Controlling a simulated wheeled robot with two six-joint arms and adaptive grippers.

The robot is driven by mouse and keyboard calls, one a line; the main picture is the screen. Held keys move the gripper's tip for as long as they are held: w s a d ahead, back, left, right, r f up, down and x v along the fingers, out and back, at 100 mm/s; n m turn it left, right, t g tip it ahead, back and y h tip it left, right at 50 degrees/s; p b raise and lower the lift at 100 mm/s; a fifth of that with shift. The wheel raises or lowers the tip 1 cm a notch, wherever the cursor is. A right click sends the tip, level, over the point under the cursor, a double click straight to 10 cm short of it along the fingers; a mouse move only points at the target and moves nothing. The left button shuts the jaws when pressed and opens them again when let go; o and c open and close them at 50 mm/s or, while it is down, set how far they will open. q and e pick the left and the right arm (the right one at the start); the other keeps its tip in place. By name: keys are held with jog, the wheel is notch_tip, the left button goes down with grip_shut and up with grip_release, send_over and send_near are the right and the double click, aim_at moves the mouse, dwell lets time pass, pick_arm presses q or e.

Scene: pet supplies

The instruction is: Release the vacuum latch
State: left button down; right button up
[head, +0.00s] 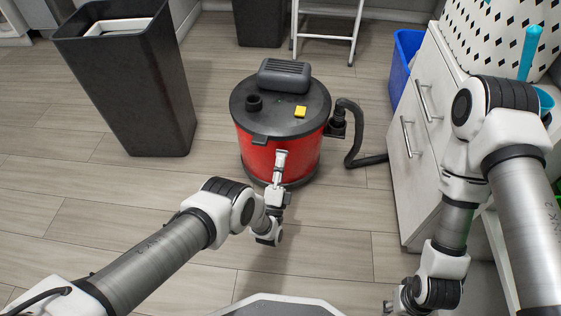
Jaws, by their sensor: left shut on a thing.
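The vacuum stands on the floor in the head view, with a red drum (256,158), a black lid (277,118) and a yellow button (300,111) on top. A dark tab (260,141) sticks out at the front of the lid rim. My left gripper (280,159) is at the drum's front, just below the rim and right of that tab. It is shut on a small part there, seemingly the latch, mostly hidden by the fingers. My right gripper (394,302) is low at the bottom edge, away from the vacuum; its fingers do not show clearly.
A black hose (352,148) bends from the vacuum's right side towards a white drawer cabinet (415,170). A tall black bin (145,90) stands at left. A blue crate (402,65) and a white step ladder (327,37) are behind.

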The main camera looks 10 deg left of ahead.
pick_arm(q)
jog(key=c, duration=1.3)
grip_release()
jog(key=shift+r, duration=0.1)
